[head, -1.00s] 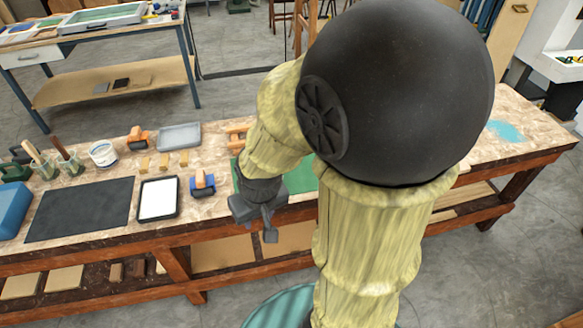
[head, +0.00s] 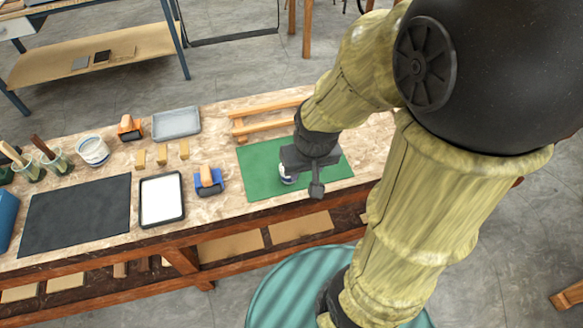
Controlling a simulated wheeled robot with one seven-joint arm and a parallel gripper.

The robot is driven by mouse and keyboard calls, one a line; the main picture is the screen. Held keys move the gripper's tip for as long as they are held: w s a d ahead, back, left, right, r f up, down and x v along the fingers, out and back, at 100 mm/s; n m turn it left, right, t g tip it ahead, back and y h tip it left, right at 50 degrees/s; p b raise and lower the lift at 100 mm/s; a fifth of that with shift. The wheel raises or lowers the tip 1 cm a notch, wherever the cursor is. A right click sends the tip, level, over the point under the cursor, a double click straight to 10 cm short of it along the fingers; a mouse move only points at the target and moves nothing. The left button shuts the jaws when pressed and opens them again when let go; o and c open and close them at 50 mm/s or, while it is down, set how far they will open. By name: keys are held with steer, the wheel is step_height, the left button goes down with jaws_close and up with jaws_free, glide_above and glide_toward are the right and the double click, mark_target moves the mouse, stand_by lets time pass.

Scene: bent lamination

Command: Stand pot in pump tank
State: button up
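My gripper (head: 316,183) is low over the green mat (head: 262,160) on the bench, its fingers pointing down. Another white pot with a dark band (head: 92,151) stands at the left of the bench. Nothing is clearly recognisable as a pump tank; a shallow grey tray (head: 176,124) lies at the back of the bench.
Jars with brushes (head: 52,162) stand at left. A wooden rack (head: 268,124) is behind the green mat.

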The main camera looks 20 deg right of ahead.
steer(key=shift+s, duration=0.1)
steer(key=shift+o, duration=1.1)
steer(key=o, duration=0.4)
steer(key=shift+w, duration=0.3)
steer(key=shift+o, duration=1.3)
steer(key=w+f+n+g+b, duration=0.1)
steer(key=w+f+n, duration=0.1)
steer(key=w, duration=0.9)
steer(key=shift+w+d+f, duration=0.2)
steer(key=shift+w+f, duration=0.1)
steer(key=shift+f, duration=0.05)
steer(key=shift+s+r, duration=0.1)
steer(key=shift+s, duration=0.1)
steer(key=f, duration=0.4)
steer(key=w+f, duration=0.1)
steer(key=f, duration=0.6)
steer(key=shift+w+a+f, duration=0.15)
steer(key=shift+w+f, duration=0.15)
steer(key=shift+f, duration=0.3)
